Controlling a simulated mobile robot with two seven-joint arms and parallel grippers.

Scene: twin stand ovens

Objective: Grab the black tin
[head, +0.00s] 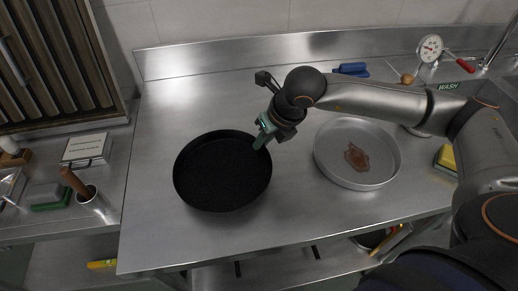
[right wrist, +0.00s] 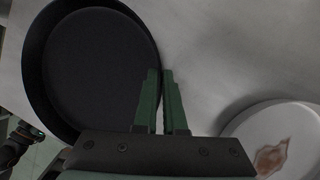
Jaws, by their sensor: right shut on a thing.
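The black tin (head: 222,172) is a round, shallow pan on the steel counter, left of the middle in the head view. It fills the upper left of the right wrist view (right wrist: 98,68) and looks empty. My right gripper (head: 262,139) is at the tin's upper right rim, its green fingers (right wrist: 162,100) close together. The fingers are shut on the tin's rim, one inside and one outside it. The exact contact is partly hidden by the fingers. My left gripper does not show in the head view.
A silver round tin (head: 330,165) with a brown stain stands close to the right of the black tin. A dial gauge (head: 430,47), a blue object (head: 351,69) and a yellow sponge (head: 446,159) lie further right and back. The counter (head: 160,235) is clear in front and left.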

